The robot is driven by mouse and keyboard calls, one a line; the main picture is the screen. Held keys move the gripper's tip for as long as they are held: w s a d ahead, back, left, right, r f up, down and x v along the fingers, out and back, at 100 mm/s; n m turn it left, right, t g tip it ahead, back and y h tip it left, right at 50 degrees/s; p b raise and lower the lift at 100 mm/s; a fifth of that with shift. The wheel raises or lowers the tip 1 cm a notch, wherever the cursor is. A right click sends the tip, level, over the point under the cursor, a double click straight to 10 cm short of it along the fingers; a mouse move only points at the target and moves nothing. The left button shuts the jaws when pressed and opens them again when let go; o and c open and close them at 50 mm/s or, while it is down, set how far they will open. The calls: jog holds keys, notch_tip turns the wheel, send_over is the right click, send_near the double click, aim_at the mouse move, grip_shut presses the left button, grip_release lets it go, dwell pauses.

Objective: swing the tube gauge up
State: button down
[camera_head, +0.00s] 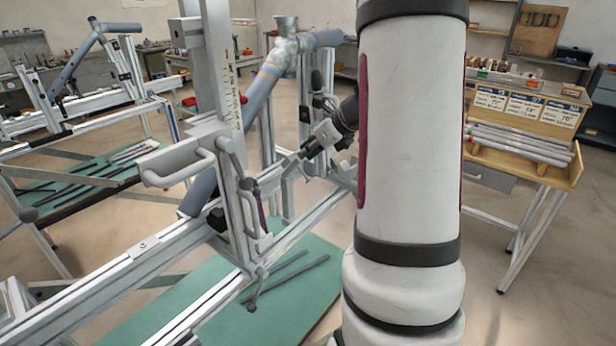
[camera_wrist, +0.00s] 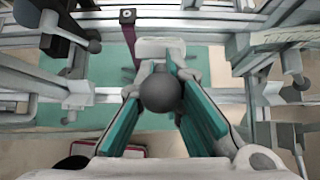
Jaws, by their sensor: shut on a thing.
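My gripper (camera_wrist: 170,95) has its two green-padded fingers closed around a dark grey ball knob (camera_wrist: 162,92) in the wrist view. A pale bracket (camera_wrist: 160,47) shows just beyond the knob. A narrow purple bar (camera_wrist: 129,42) stands beside it. I take these to be the tube gauge, but its full outline is not clear. In the head view my gripper (camera_head: 292,163) reaches in from the right to the upright of the frame jig (camera_head: 229,200). The purple bar (camera_head: 262,214) shows low beside that upright. The held knob cannot be made out there.
A blue-grey frame tube (camera_head: 268,80) slants up behind the jig's upright. A pale handle (camera_head: 178,170) juts out left of it. Loose dark tubes (camera_head: 290,276) lie on the green board below. A rack of tubes (camera_head: 520,140) stands at right.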

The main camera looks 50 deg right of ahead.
aim_at(293, 154)
jog(key=shift+w+r, duration=0.4)
jog(key=shift+w, duration=0.1)
jog(key=shift+w+r+p, duration=0.25)
jog(key=shift+w+r, duration=0.05)
jog(key=shift+w, duration=0.2)
jog(key=shift+w+r+p, duration=0.2)
jog(key=shift+w+r, duration=0.1)
jog(key=shift+w, duration=0.3)
jog(key=shift+w+a+r, duration=0.1)
jog(key=shift+w+r, duration=0.15)
jog(key=shift+w, duration=0.3)
jog(key=shift+w+a+r, duration=0.1)
jog(key=shift+w+r, duration=0.1)
jog(key=shift+w, duration=0.3)
jog(key=shift+w+r, duration=0.1)
jog(key=shift+w, duration=1.05)
jog(key=shift+a, duration=0.1)
